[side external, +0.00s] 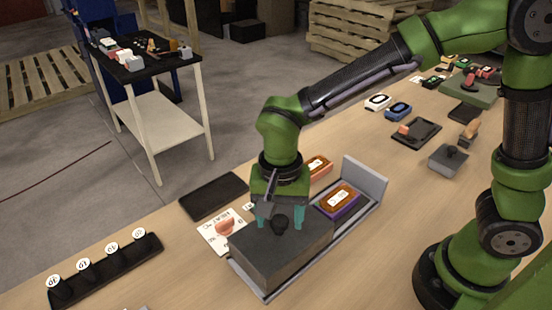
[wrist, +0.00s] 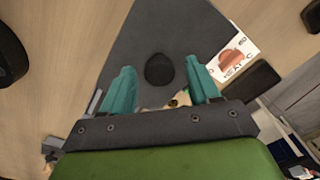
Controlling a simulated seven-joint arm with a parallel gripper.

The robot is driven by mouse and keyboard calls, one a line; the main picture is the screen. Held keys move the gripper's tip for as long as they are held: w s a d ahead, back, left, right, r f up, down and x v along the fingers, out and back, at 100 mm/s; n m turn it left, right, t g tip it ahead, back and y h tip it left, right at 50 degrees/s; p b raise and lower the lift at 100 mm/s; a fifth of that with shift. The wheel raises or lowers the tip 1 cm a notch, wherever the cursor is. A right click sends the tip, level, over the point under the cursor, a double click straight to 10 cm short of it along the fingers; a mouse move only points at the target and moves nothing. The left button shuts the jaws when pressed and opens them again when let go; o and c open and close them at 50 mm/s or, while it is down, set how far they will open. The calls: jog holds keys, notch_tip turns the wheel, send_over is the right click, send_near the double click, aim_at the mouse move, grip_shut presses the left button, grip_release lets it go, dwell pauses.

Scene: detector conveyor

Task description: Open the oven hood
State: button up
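The oven hood (side external: 282,250) is a dark grey box with a black round knob (side external: 279,225) on top. It sits on the front part of a light grey base (side external: 356,222) with an upright end plate. In the wrist view the hood (wrist: 160,35) lies under my gripper, with its knob (wrist: 159,70) between and slightly beyond the fingertips. My gripper (side external: 281,214) points down with its teal fingers apart, one on each side of the knob. It also shows open in the wrist view (wrist: 160,85). No finger clearly touches the knob.
A purple holder (side external: 337,207) with a brown-topped piece stands uncovered behind the hood on the base. An orange piece (side external: 318,166), a picture card (side external: 212,239) and a black tray (side external: 213,196) lie nearby. A black rack (side external: 104,272) with round labels is front left.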

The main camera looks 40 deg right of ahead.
notch_tip(320, 180, up, 17)
dwell(0.7)
jog(key=shift+f, duration=0.1)
jog(key=s+d+f+n+t+y, duration=0.1)
jog(key=s+d+n+t, duration=0.1)
jog(key=d, duration=0.6)
jog(key=s+d+f+n+t+y, duration=0.1)
jog(key=s+d+f+n+t, duration=0.1)
jog(key=d, duration=0.7)
jog(key=s+n+t, duration=0.1)
jog(key=s+t, duration=0.1)
jog(key=t, duration=0.1)
jog(key=shift+s+d+f, duration=0.15)
jog(key=shift+s+d, duration=0.05)
jog(key=shift+d, duration=0.05)
